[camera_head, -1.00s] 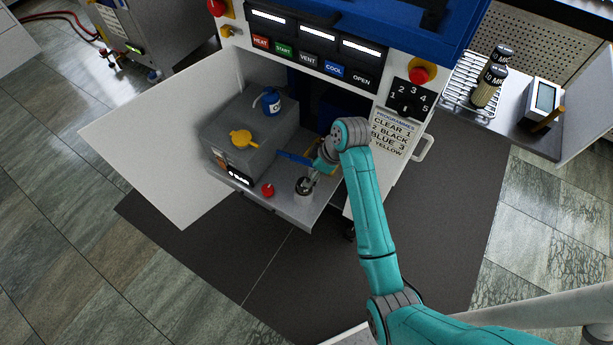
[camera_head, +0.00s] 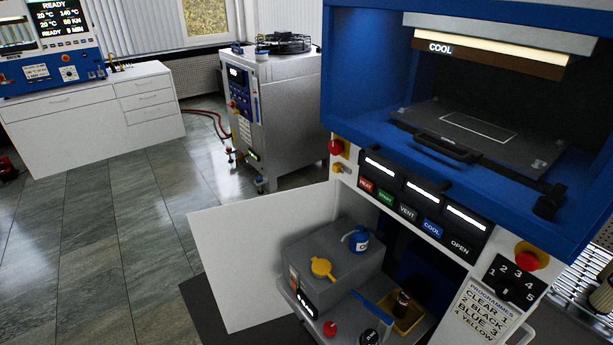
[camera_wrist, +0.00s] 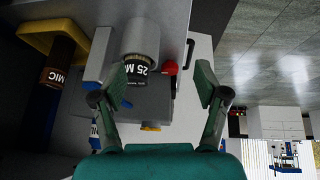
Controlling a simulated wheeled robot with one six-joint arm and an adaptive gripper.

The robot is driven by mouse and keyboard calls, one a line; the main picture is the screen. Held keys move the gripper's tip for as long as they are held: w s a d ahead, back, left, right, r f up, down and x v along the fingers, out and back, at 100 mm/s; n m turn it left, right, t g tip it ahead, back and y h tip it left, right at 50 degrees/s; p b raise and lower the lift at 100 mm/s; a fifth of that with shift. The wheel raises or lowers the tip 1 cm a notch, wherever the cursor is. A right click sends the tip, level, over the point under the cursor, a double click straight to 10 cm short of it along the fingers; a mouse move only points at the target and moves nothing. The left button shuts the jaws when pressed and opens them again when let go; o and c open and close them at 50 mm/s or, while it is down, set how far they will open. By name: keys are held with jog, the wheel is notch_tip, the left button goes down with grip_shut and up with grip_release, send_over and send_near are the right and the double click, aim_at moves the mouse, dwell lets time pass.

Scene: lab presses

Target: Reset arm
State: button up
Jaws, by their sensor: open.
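My gripper (camera_wrist: 160,88) shows in the wrist view with its two teal fingers spread wide open and nothing clamped between them. A bottle with a black band marked "25 M" (camera_wrist: 140,70) lies ahead between the fingertips, nearer the left finger. Whether that finger touches it I cannot tell. In the head view a black-topped item (camera_head: 369,338) shows at the bottom edge on the pulled-out shelf (camera_head: 342,325), partly cut off. My arm and gripper are out of the head view.
The press cabinet's white door (camera_head: 250,250) stands open. On the shelf are a grey box (camera_head: 335,285) with a yellow valve (camera_head: 321,268) and blue bottle (camera_head: 357,239), a red knob (camera_head: 330,328), and a dark bottle (camera_head: 402,303) in a yellow tray (camera_head: 409,321).

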jog(key=s+m+t+h, duration=0.2)
jog(key=s+m+t, duration=0.2)
jog(key=s, duration=1.4)
jog(key=s+a+r+m+t, duration=0.1)
jog(key=s+r+t, duration=0.4)
jog(key=s+r, duration=1)
notch_tip(320, 180, up, 4)
jog(key=shift+s+m+h, duration=0.3)
jog(key=shift+m, duration=0.6)
